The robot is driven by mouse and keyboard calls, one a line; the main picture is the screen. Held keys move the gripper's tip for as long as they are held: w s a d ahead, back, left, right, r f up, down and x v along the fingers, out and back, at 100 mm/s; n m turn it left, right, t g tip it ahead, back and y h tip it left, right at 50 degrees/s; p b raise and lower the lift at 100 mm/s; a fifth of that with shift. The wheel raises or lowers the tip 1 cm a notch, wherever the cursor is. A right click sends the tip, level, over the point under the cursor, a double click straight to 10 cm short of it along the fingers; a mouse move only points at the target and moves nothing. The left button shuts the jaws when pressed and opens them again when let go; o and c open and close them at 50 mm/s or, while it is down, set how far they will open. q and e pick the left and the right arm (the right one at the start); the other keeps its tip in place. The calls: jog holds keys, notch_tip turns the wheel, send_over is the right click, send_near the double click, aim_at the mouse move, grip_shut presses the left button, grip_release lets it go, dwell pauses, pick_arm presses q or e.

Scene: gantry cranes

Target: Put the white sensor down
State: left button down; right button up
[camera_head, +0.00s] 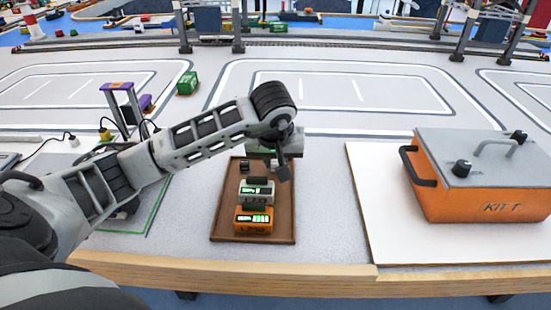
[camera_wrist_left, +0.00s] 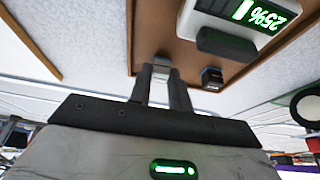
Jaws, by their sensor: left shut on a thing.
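My left gripper (camera_head: 284,175) is over the right part of the brown tray (camera_head: 225,228). In the left wrist view its dark fingers (camera_wrist_left: 163,88) are shut on a small whitish piece (camera_wrist_left: 161,67), which appears to be the white sensor. Only its end shows between the fingertips, against the tray's edge. I cannot tell whether it touches the tray. A small black piece (camera_wrist_left: 212,78) is in the tray beside it, and also shows in the head view (camera_head: 244,167). My right gripper is not in view.
In the tray are a white unit (camera_head: 257,197) with a green display and an orange unit (camera_head: 253,224) marked L230. An orange kit box (camera_head: 470,190) with a grey lid stands on a white board (camera_head: 390,230) at right. A green block (camera_head: 187,83) is behind, left.

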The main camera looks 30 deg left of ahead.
pick_arm(q)
jog(key=shift+f, duration=0.2)
jog(key=c, duration=1.3)
grip_release()
jog(key=shift+r, duration=0.1)
jog(key=shift+r, duration=0.15)
jog(key=shift+s+r, duration=0.1)
jog(key=shift+r, duration=0.25)
jog(key=p+v, duration=0.1)
jog(key=v, duration=1)
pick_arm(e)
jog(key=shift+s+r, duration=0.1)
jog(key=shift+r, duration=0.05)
pick_arm(q)
jog(key=shift+r, duration=0.1)
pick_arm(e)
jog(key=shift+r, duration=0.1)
